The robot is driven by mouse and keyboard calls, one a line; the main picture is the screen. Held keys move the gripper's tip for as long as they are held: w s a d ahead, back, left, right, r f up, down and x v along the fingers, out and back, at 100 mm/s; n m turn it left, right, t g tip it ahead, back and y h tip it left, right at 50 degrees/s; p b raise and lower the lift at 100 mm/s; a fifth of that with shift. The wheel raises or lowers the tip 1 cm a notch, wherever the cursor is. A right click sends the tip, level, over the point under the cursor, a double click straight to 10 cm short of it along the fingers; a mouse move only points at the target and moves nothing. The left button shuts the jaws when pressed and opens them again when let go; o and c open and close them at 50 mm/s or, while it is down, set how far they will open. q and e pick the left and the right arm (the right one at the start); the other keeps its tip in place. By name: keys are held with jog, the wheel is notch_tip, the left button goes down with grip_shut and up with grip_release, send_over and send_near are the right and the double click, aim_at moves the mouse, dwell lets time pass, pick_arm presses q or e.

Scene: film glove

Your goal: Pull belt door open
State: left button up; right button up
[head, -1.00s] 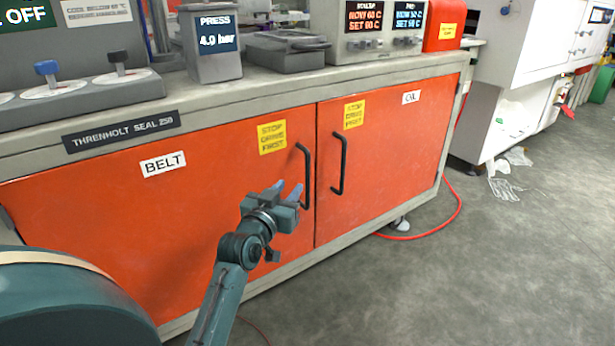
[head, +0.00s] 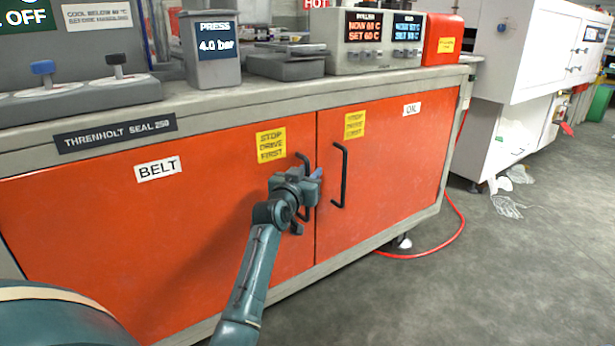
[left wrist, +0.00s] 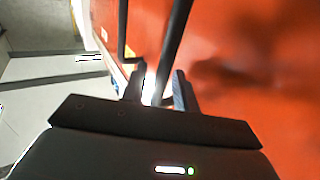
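The belt door (head: 90,225) is the orange-red left cabinet door with a white BELT label (head: 158,168). It looks closed, level with the door beside it. Its black bar handle (head: 305,160) is near its right edge, mostly hidden behind my left gripper (head: 315,182) in the head view. In the left wrist view the black handle bar (left wrist: 176,38) runs between the two fingers of my left gripper (left wrist: 160,92). A bright gap shows between the bar and the left finger, so the fingers look open around it. My right gripper is not in view.
The OIL door (head: 385,165) with its own black handle (head: 341,175) is just to the right. A counter (head: 270,97) with equipment runs above. A red hose (head: 440,240) lies on the floor at right. Open grey floor (head: 450,300) is in front.

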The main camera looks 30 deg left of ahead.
pick_arm(q)
jog(key=shift+c, duration=0.4)
grip_shut()
